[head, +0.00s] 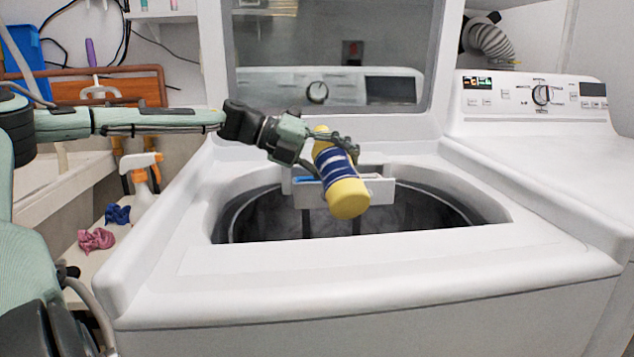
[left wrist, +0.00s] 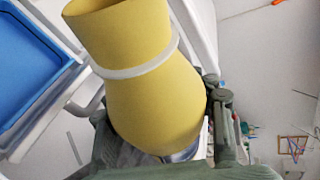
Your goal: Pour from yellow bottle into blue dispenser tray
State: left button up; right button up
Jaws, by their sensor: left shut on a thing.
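The yellow bottle (head: 346,195) with a dark blue and white label is held tilted over the washer opening. Its wide end points down toward the front and its narrow end up and back. My left gripper (head: 330,153) is shut around it. In the left wrist view the yellow bottle (left wrist: 155,85) fills the middle, its white-ringed neck toward the top. The blue dispenser tray (head: 308,181), in a white housing at the back rim, is partly hidden behind the bottle; it also shows in the left wrist view (left wrist: 30,65). I cannot see any liquid. My right gripper is out of view.
The washer's lid (head: 335,55) stands open behind the bottle. The drum opening (head: 270,215) is below. A second machine (head: 550,130) stands at the right.

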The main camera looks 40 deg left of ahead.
pick_arm(q)
jog(key=shift+d+r+n+h, duration=0.1)
jog(key=shift+n+h, duration=0.2)
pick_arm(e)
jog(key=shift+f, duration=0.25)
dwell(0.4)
pick_arm(q)
jog(key=shift+n, duration=0.3)
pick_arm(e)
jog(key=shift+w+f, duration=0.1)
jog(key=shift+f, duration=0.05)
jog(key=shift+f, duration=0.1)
pick_arm(q)
jog(key=shift+w+a+n+h, duration=0.15)
jog(key=shift+a+n+h, duration=0.2)
jog(key=shift+n+h, duration=0.15)
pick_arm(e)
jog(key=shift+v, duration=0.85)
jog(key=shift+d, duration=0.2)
pick_arm(q)
jog(key=shift+b, duration=0.35)
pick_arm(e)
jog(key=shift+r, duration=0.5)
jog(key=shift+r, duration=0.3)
